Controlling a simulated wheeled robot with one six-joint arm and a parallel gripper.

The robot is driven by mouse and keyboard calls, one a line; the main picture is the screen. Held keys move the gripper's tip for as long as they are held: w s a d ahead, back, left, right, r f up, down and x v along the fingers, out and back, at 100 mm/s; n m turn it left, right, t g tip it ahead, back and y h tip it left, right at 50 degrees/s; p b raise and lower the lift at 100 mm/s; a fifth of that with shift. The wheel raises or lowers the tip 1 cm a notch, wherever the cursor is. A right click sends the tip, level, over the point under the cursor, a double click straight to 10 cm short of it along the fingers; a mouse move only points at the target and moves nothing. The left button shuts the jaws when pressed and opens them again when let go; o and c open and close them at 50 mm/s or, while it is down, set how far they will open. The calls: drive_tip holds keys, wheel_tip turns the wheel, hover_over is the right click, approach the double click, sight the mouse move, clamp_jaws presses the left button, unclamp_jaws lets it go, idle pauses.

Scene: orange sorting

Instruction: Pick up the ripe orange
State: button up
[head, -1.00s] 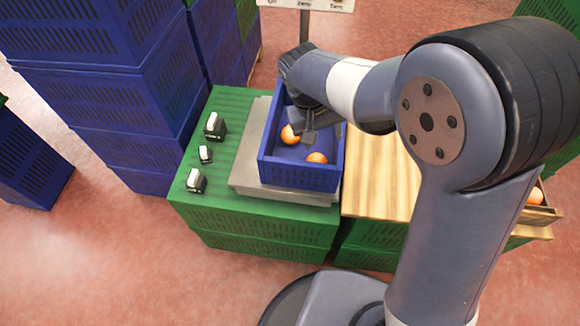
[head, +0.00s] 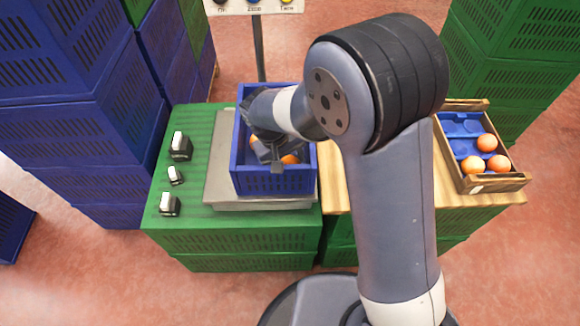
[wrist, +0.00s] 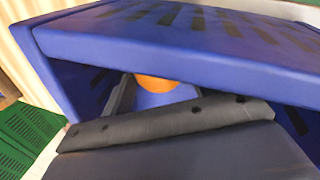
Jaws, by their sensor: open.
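A blue crate (head: 275,184) stands on a grey scale plate and holds two visible oranges. One orange (head: 290,159) lies near the front wall, just right of my gripper (head: 272,157). The other orange (head: 254,138) lies farther back and left, partly covered by my wrist. My gripper is open, inside the crate between them, with no orange seen between its fingers. In the wrist view an orange (wrist: 155,83) shows beyond the dark gripper part, under the crate's blue rim (wrist: 180,40). I cannot tell which of the two it is, or which is ripe.
A wooden tray (head: 492,184) at the right holds several oranges and blue inserts on a wooden board. Small black-and-white devices (head: 180,147) stand on the green crates (head: 195,221) left of the scale. Tall blue crate stacks (head: 75,139) rise at the left.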

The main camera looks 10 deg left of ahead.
drive_tip(key=shift+w+d+f, duration=0.1)
drive_tip(key=shift+f, duration=0.5)
drive_tip(key=shift+c, duration=0.4)
drive_tip(key=c, duration=0.6)
drive_tip(key=shift+r, duration=0.1)
